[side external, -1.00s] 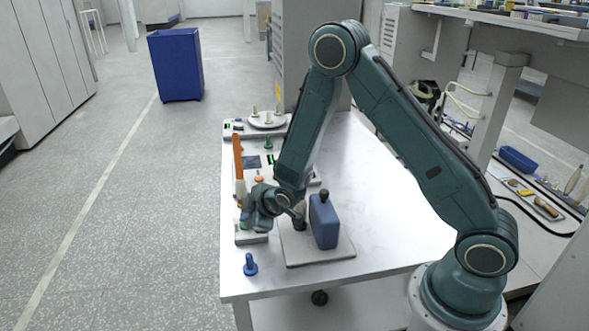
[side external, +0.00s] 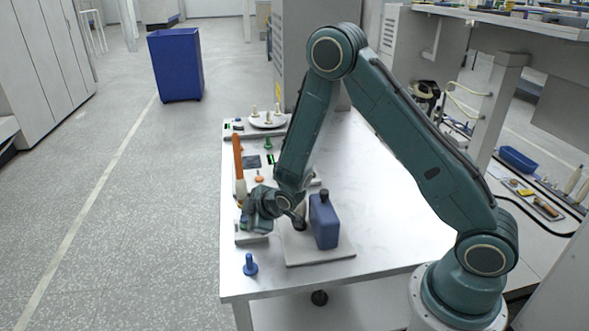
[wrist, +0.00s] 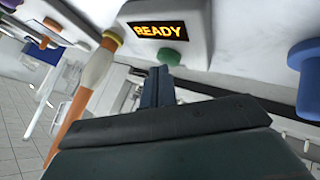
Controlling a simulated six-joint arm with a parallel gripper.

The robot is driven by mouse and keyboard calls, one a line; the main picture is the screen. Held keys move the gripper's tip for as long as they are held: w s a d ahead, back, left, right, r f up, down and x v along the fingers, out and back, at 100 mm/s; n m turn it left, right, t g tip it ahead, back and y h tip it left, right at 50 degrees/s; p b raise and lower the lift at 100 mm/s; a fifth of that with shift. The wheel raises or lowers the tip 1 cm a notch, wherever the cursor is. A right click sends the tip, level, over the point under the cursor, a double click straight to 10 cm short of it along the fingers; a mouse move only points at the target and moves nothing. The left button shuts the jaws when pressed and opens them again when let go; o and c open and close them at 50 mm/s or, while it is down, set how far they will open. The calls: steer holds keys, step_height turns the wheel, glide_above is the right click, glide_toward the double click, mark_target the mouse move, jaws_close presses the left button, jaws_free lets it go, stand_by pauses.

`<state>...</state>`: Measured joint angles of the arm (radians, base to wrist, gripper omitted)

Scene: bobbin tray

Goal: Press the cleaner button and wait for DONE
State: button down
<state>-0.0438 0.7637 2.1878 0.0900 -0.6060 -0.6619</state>
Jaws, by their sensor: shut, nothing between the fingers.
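In the wrist view a white housing carries a dark display (wrist: 158,30) that reads READY in orange letters. A green button (wrist: 169,58) sits just below it on the same housing. My gripper (wrist: 160,74) has its fingers together and empty, with the tips right at the green button. I cannot tell whether they touch it. In the side view my gripper (side external: 247,222) is low over a small white box (side external: 252,239) near the table's left edge. The gripper hides most of that box and its button.
A blue bottle (side external: 324,223) stands on a flat plate (side external: 325,256) beside my gripper. A blue peg (side external: 250,265) stands at the front left. An orange-handled brush (wrist: 83,101) and a blue knob (wrist: 309,78) flank the fingers. The table's right half (side external: 385,215) is clear.

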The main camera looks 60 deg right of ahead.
steer(key=shift+f, duration=0.15)
stand_by(0.3)
steer(key=shift+r, duration=0.8)
steer(key=shift+r, duration=0.1)
steer(key=shift+r, duration=2.45)
